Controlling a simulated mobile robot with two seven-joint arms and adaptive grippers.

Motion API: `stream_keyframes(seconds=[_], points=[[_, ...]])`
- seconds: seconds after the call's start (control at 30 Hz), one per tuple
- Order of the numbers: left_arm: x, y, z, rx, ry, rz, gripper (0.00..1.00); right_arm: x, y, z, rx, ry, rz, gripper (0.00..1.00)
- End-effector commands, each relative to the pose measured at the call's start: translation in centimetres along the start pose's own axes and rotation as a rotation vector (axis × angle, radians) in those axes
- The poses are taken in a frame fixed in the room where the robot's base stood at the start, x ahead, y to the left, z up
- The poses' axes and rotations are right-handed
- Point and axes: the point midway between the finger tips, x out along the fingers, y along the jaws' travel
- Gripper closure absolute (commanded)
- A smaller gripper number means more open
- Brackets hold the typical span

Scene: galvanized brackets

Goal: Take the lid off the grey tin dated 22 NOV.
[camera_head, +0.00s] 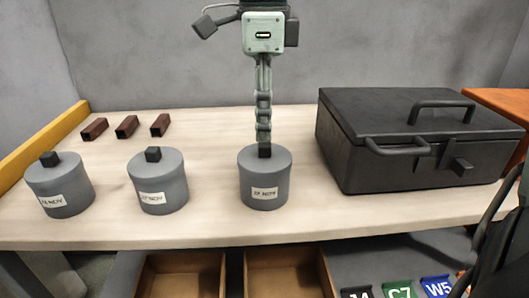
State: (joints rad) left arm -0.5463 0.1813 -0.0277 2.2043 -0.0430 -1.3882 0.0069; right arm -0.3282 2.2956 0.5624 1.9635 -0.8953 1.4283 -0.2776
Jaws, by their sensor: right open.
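Three grey lidded tins with dark square knobs stand in a row on the pale bench: a left tin (60,190), a middle tin (160,187) and a right tin (265,184). Each has a white date label ending in NOV. The day numbers are too blurred to read surely; the right tin's may be 22. All three lids are on. My right gripper (264,141) points straight down over the right tin, its fingers seen edge-on, at the top of that lid's knob (265,152). It is open; whether it touches the knob is unclear. My left gripper is out of view.
A black toolbox (350,165) with handles stands close to the right of the right tin. Three small brown brackets (126,127) lie at the back left. A yellow rail (45,140) edges the bench's left side. Open wooden drawers (285,270) are below the front edge.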

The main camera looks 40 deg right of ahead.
Motion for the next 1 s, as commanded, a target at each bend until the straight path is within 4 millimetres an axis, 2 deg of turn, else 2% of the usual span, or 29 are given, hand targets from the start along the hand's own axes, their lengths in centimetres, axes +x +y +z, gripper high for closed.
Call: stream_keyframes(seconds=[0.1, 0.23, 0.53, 0.87, 1.0], points=[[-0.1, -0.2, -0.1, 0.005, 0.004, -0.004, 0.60, 2.0, 0.2, -0.2, -0.001, 0.000, 0.006, 0.57], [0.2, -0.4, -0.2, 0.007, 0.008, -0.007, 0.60, 3.6, 0.1, -0.2, 0.001, -0.001, 0.002, 0.57], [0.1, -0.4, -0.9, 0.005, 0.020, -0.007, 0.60, 4.1, 0.1, -0.2, 0.002, -0.002, 0.000, 0.57], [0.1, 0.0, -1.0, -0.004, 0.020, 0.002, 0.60, 4.0, 0.1, -0.2, 0.002, -0.002, 0.000, 0.98], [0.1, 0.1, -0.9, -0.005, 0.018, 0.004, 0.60, 4.0, 0.1, -0.2, 0.002, -0.002, 0.000, 1.00]])
